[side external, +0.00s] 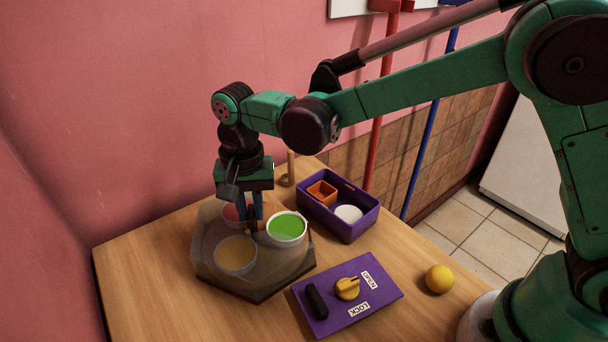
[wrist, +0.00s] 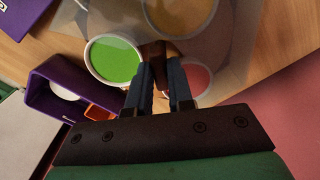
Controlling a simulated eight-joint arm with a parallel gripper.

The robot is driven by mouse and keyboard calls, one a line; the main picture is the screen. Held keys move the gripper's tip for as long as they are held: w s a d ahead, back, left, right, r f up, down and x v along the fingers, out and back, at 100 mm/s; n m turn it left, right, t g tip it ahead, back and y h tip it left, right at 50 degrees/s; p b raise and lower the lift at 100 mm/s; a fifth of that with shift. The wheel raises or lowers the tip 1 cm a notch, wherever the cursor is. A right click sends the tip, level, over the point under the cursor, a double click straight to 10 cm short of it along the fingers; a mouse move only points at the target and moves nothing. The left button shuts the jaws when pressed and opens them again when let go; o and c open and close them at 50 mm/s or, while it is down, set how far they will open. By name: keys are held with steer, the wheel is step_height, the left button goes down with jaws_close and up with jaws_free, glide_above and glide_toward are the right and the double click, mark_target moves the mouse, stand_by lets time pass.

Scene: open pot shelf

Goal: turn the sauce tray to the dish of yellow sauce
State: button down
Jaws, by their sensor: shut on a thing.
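The sauce tray (side external: 272,287) is a dark hexagonal base under a smoky see-through cover, on the wooden table. The green sauce dish (side external: 287,229) shows bright and clear at the cover's opening, on the right. The dish of yellow sauce (side external: 236,253) sits dimmed under the cover at the front left. It also shows in the wrist view (wrist: 182,12). The red sauce dish (wrist: 196,79) is under the cover, partly hidden by my gripper. My gripper (side external: 251,222) points down at the tray's middle, its blue fingers shut on the brown central knob (wrist: 154,52).
A purple bin (side external: 345,228) behind the tray at right holds an orange square cup and a white round thing. A purple panel (side external: 368,308) with a yellow knob and a black handle lies in front. A yellow ball (side external: 439,279) is at right. A wooden post (side external: 291,168) stands behind.

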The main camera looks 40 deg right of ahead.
steer(key=m, duration=2.2)
steer(key=shift+m, duration=0.4)
steer(key=c, duration=0.8)
jaws_free()
